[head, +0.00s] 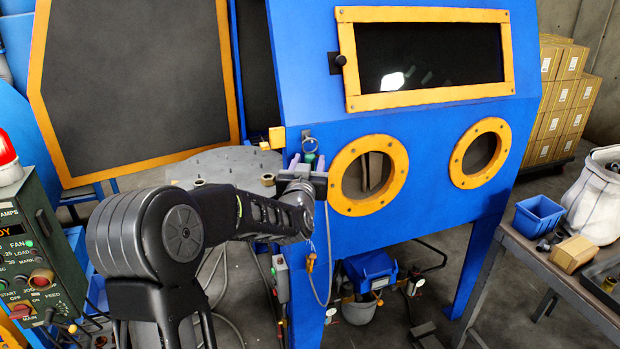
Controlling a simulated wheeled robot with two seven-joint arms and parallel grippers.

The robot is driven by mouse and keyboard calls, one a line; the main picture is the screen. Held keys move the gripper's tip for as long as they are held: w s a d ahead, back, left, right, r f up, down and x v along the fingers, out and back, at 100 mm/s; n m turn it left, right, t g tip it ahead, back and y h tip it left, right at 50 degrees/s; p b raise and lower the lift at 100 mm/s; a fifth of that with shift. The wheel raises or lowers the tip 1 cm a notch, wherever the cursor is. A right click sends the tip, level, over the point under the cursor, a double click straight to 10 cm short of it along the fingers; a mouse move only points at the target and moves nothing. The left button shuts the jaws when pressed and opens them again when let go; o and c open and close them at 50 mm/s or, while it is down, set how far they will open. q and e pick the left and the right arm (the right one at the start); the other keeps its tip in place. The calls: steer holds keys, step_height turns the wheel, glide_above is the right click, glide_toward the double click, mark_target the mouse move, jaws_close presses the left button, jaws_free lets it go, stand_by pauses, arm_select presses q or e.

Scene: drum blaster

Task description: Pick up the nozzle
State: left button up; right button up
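My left gripper (307,164) is at the left front edge of the blue blasting cabinet, just left of the left round port. Its fingers point away from me, toward a small metal hook (309,144) on the cabinet. A small greenish piece (310,157), possibly the nozzle, shows between the fingertips below the hook. A thin grey hose or cable (328,250) hangs down below the gripper. The gripper hides most of this piece, and I cannot tell whether the fingers touch it. My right gripper is not in view.
The blue cabinet (420,125) has two orange-ringed ports and a window. Its large door (130,80) stands open at left. A control box (35,240) is at far left. A workbench (540,265) with a blue bin (538,215) and white sack (597,200) is at right.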

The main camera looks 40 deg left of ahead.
arm_select(q)
jaws_close()
stand_by(1.1)
